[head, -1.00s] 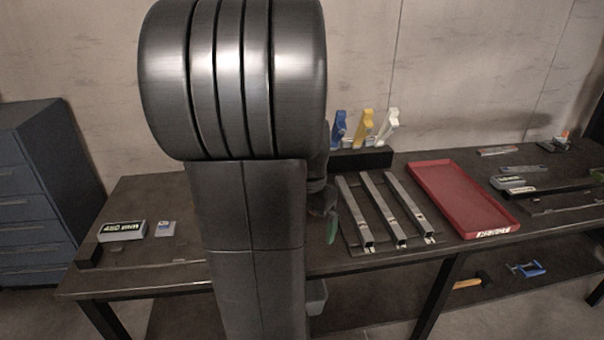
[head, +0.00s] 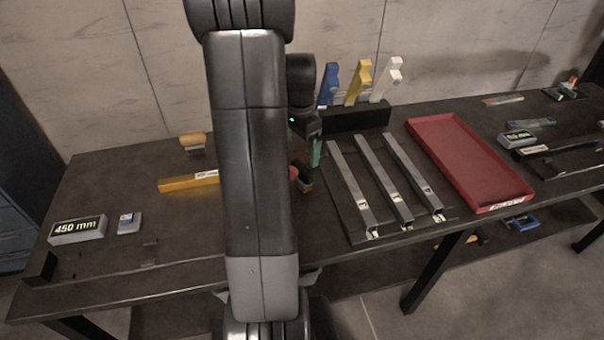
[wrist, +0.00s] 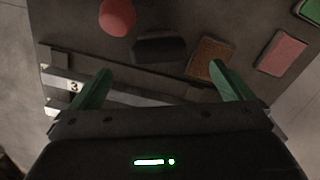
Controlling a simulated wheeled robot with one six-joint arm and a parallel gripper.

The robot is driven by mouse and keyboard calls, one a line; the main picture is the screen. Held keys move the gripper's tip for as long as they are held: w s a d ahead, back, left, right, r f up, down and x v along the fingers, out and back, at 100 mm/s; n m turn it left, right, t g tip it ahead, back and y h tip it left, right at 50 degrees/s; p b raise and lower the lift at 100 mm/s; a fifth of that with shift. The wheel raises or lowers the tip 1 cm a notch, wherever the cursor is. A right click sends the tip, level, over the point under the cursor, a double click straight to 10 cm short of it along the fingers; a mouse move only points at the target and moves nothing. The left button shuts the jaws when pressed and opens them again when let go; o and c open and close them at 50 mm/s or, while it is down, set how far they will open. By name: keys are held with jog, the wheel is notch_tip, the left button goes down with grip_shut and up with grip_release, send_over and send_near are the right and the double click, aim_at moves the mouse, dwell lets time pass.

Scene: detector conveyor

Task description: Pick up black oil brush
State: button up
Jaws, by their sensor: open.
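In the wrist view a dark block (wrist: 160,48), which may be the black oil brush, lies on the table just beyond my fingertips. Its bristles cannot be made out. My gripper (wrist: 160,80) is open, with its two green fingers spread and nothing between them. In the head view my gripper (head: 316,153) hangs over the table left of the metal bars, partly hidden by my arm. A small dark piece with a tan edge (head: 304,181) shows below it, beside my arm. I cannot tell whether this is the brush.
Near the dark block lie a red round piece (wrist: 117,17), a brown block (wrist: 208,60) and a pink block (wrist: 282,52). Several metal bars (head: 352,190) and a red tray (head: 470,165) are to the right. A yellow bar (head: 188,183) lies left of my arm.

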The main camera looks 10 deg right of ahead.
aim_at(302, 165)
jog(key=shift+d+f+p, duration=0.15)
jog(key=shift+f+p, duration=0.1)
jog(key=shift+f, duration=1.75)
jog(key=shift+d+f+p, duration=0.1)
jog(key=shift+f+p, duration=0.15)
jog(key=shift+f, duration=1.7)
jog(key=c, duration=1.1)
notch_tip(302, 165, up, 10)
jog(key=shift+r+b, duration=0.1)
jog(key=shift+b, duration=0.35)
jog(key=shift+c, duration=0.2)
jog(key=shift+o, duration=1.2)
